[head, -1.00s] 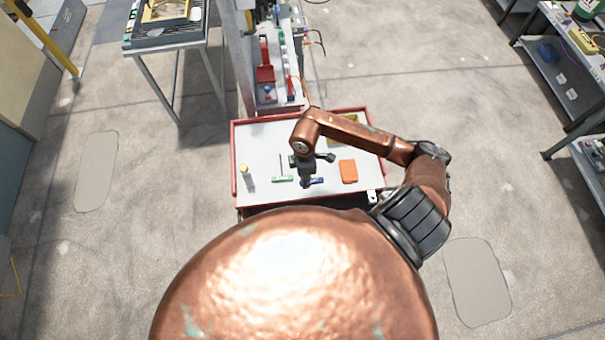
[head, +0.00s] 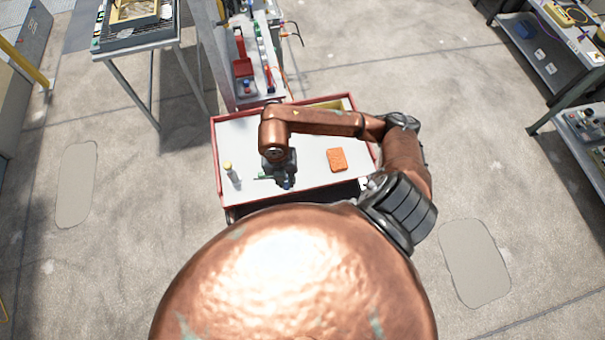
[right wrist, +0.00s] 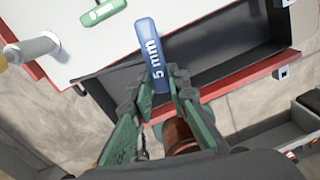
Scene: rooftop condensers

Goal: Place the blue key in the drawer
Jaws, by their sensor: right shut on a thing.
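The blue key (right wrist: 151,45), marked "5 mm", is in my right gripper (right wrist: 168,88), whose green fingers are shut on its near end. In the right wrist view the key points away over an open drawer (right wrist: 240,84) with a dark inside and a red front edge. Its far end overlaps the near edge of the white cart top in that view; its height cannot be told. In the head view my right gripper (head: 285,182) is at the cart's near edge and the key is hidden. My left gripper is not in view.
A green key (right wrist: 104,11), a yellow-capped white bottle (head: 232,173) and an orange block (head: 337,159) are on the red-rimmed cart top (head: 240,140). A red tool rack (head: 243,66) stands behind. Shelving (head: 575,130) is at right; the floor between is clear.

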